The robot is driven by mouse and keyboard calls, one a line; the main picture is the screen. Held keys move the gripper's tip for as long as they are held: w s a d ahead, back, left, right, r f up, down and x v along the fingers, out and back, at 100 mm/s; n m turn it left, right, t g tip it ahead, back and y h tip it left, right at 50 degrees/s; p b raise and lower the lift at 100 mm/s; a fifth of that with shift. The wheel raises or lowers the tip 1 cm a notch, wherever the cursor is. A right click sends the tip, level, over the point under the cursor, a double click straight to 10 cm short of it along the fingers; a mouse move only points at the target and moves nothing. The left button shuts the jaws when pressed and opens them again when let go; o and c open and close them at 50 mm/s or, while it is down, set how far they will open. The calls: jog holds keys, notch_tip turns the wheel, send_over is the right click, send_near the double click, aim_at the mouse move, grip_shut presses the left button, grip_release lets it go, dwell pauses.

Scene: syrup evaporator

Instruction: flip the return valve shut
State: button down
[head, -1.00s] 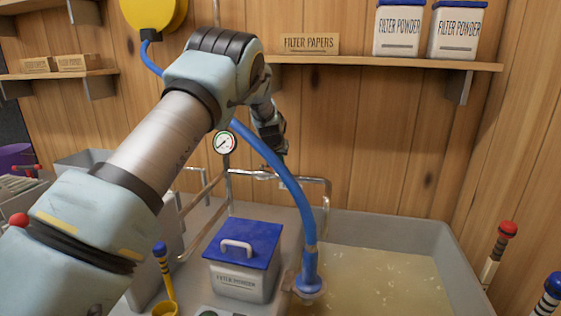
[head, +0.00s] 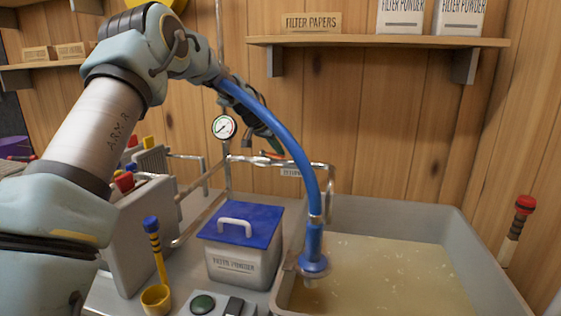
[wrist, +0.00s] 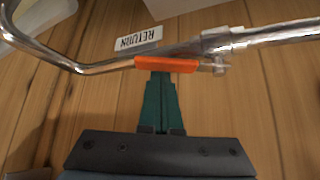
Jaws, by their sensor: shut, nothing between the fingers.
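The return valve shows in the wrist view as an orange handle (wrist: 166,65) on a metal pipe, lying at a slight angle to it. A white RETURN label (wrist: 138,38) is on the wall behind it. In the head view the orange handle (head: 270,154) is a small patch by the pipe, partly hidden by my gripper and the blue hose. My gripper (wrist: 160,76) is shut and empty, its green fingertips at the handle's near edge. I cannot tell whether they touch. In the head view my gripper (head: 276,148) is partly behind the hose.
A blue hose (head: 287,140) curves down to the liquid-filled basin (head: 450,222). A pressure gauge (head: 224,127) stands left of the valve. A blue-lidded filter powder box (head: 236,255) is below. A wall shelf (head: 380,42) hangs above.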

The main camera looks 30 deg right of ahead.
aim_at(264, 151)
jog(key=a+m+g, duration=0.1)
jog(key=m, duration=0.1)
jog(key=a+m+g+b, duration=0.1)
jog(key=shift+s+a+m, duration=0.1)
jog(key=shift+s+m, duration=0.2)
jog(key=shift+m, duration=0.1)
jog(key=shift+w+a+m+g+y+p, duration=0.15)
jog(key=shift+w+a+m+g+p, duration=0.1)
jog(key=shift+a+m+g+p, duration=1.05)
jog(key=shift+w+a+m+g+y+p, duration=0.2)
jog(key=shift+a+m+g+p, duration=0.65)
jog(key=shift+m, duration=0.85)
jog(key=shift+w+a, duration=0.1)
jog(key=shift+a, duration=0.2)
